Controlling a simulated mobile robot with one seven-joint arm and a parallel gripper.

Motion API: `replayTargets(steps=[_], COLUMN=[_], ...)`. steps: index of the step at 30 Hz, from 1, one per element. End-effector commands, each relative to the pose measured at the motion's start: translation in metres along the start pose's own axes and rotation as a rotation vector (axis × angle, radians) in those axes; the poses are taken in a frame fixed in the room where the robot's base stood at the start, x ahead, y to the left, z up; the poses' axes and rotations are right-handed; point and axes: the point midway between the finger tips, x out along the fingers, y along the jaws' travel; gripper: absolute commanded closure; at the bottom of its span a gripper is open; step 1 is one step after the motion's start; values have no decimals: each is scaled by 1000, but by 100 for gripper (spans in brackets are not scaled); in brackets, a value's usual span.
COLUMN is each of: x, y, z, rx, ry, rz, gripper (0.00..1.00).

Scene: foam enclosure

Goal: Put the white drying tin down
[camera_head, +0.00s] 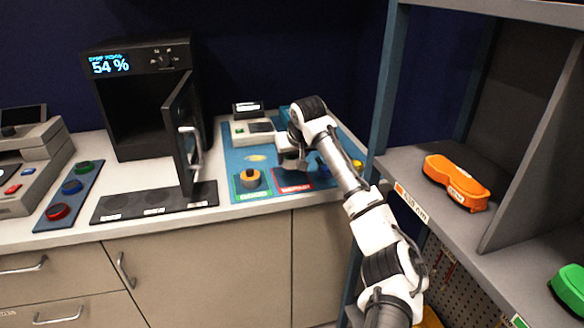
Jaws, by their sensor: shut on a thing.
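My gripper (292,163) is over the blue mat (232,160) on the counter, just behind and above its red-bordered dark patch (293,181). It is shut on the white drying tin, which is small and mostly hidden by the gripper and wrist. I cannot tell whether the tin touches the mat.
A black oven (125,100) reading 54 % stands left with its door (181,135) open. A dark plate (150,203) lies before it. An orange-and-dark round object (250,178) sits on the green-bordered patch. A white device (252,131) stands behind. A shelf (420,170) is right.

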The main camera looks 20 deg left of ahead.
Motion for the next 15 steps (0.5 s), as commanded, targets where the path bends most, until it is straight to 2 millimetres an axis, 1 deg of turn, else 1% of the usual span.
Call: replayTargets(steps=[4, 9, 12, 15], x=[11, 32, 36, 36], y=[0, 0, 0, 0], z=[8, 21, 24, 23], rx=[1, 1, 1, 0], ry=[-1, -1, 1, 1], rz=[-1, -1, -1, 0], gripper=[71, 71, 71, 71])
